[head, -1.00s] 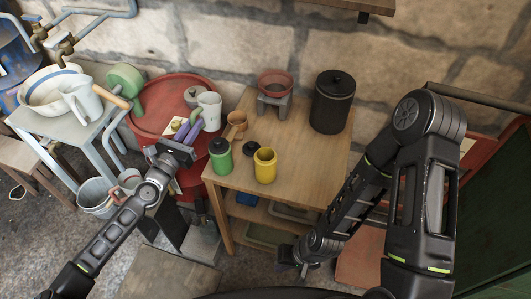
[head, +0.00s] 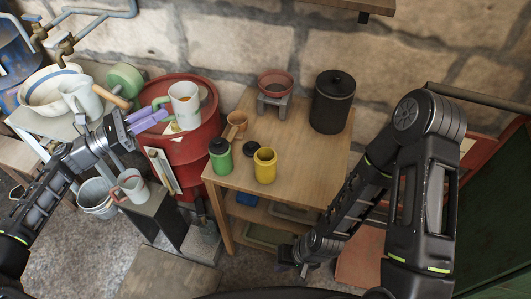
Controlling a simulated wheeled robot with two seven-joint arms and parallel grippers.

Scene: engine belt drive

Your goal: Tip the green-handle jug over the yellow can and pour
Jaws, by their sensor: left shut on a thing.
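The green-handle jug (head: 186,108) is a pale cup-like jug with a green handle. The yellow can (head: 265,168) stands upright and open on the wooden table, to the right of and lower in the picture than the jug. My right gripper (head: 304,267) is low in front of the table; its fingers are too unclear to read.
A green can (head: 220,158), a black lid (head: 251,149) and a small brown pot (head: 237,121) stand near the yellow can. A black canister (head: 333,103) and a red bowl (head: 276,84) are behind. The red drum (head: 205,140) adjoins the table. Another jug (head: 131,186) stands at lower left.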

